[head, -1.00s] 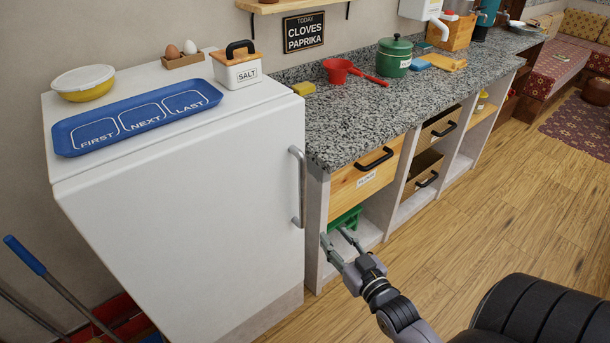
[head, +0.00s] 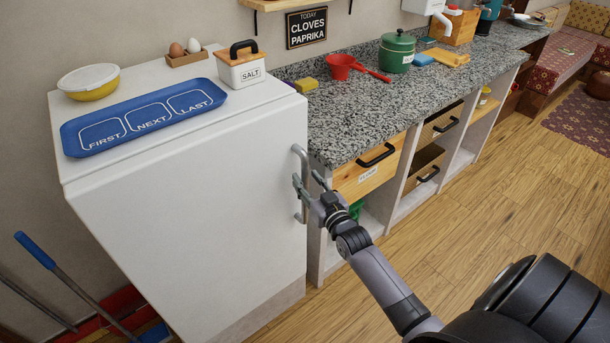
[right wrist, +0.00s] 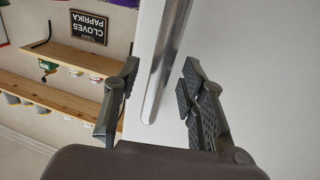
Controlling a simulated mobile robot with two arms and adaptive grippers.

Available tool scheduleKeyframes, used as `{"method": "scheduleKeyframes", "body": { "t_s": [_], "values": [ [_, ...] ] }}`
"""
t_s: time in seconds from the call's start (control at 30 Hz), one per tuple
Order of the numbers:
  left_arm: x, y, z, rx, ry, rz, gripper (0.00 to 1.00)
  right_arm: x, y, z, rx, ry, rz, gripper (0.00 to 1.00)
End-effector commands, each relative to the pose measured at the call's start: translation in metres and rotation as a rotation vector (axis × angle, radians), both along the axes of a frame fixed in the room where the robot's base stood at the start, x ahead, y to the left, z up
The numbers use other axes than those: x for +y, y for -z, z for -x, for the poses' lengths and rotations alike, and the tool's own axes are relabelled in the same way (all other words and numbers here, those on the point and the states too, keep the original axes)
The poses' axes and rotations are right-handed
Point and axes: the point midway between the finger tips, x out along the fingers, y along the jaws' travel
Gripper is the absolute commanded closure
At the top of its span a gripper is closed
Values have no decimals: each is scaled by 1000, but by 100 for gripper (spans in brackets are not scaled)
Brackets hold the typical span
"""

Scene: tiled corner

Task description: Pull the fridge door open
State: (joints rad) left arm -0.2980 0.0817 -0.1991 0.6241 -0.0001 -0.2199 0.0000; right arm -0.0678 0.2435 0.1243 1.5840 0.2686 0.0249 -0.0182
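The white fridge (head: 200,200) stands at the left with its door shut. Its grey vertical bar handle (head: 301,160) is on the right side of the door. My right gripper (head: 307,183) is at the lower half of the handle, with its fingers spread to either side. In the right wrist view the handle (right wrist: 164,65) lies between the two open fingers (right wrist: 160,100), with a gap on each side. The fingers are not shut on it. My left gripper is not in view.
A blue tray (head: 145,122), a yellow bowl (head: 90,88), an egg holder (head: 184,59) and a salt jar (head: 240,72) sit on the fridge top. The granite counter (head: 390,105) with drawers adjoins at right. Mops (head: 60,275) lean at lower left. The wooden floor is open at right.

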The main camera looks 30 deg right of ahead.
Motion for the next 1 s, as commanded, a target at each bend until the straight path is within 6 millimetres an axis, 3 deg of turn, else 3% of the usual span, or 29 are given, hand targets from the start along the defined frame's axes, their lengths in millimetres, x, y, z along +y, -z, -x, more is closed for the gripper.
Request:
{"method": "scheduleKeyframes", "body": {
  "t_s": [0.2,0.5,1.0],
  "values": [
    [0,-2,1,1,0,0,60,-2,0,-18,0,0,1,62],
    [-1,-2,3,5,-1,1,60,-2,0,-20,0,0,1,62],
    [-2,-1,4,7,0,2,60,-2,0,-20,0,0,1,95]
  ]
}}
